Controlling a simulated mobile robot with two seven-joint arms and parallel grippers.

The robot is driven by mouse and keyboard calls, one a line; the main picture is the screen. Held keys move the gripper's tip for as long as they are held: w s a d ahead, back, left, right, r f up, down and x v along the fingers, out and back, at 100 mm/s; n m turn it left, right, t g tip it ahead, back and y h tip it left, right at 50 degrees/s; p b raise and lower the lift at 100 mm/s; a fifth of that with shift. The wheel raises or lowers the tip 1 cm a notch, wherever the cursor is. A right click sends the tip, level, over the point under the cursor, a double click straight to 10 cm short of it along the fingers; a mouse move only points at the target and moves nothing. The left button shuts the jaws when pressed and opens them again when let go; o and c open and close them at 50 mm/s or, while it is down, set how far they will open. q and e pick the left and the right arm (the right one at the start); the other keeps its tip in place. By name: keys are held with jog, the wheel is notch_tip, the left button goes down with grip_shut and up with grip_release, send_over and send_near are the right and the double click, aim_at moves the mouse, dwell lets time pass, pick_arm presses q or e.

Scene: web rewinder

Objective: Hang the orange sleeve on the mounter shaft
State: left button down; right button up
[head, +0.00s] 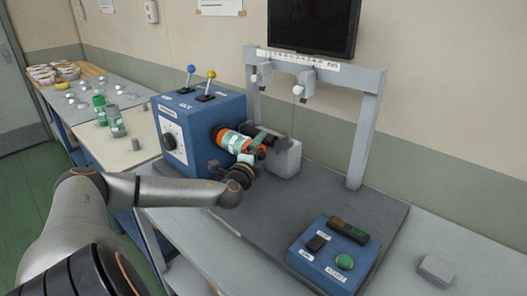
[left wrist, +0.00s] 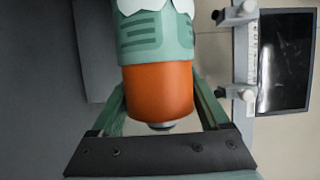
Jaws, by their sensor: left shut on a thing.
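The orange sleeve (head: 236,142), with a teal and white label band, lies at the right face of the blue mounter box (head: 176,129). It also fills the upper middle of the left wrist view (left wrist: 158,92). My left gripper (head: 257,144) is shut on the orange sleeve, with green fingers on either side of it in the wrist view. A dark shaft (head: 266,134) shows behind the sleeve, toward a light grey block (head: 284,160). The sleeve's far end is hidden, so I cannot tell whether the sleeve is around the shaft. My right gripper is not in view.
A grey frame (head: 366,128) with a ruler bar and two small sensors stands behind, below a dark screen (head: 314,24). A blue control box (head: 334,254) with a green button is at front right. Green-labelled rolls (head: 115,121) stand on the left table. The grey base plate between is partly clear.

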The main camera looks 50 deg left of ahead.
pick_arm(q)
jog(key=shift+f, duration=0.1)
dwell(0.7)
grip_release()
jog(key=shift+f, duration=0.2)
jog(key=p+v, duration=0.1)
jog(key=v, duration=1.1)
jog(key=shift+s+r, duration=0.2)
jog(key=shift+s, duration=0.05)
jog(key=shift+d, duration=0.15)
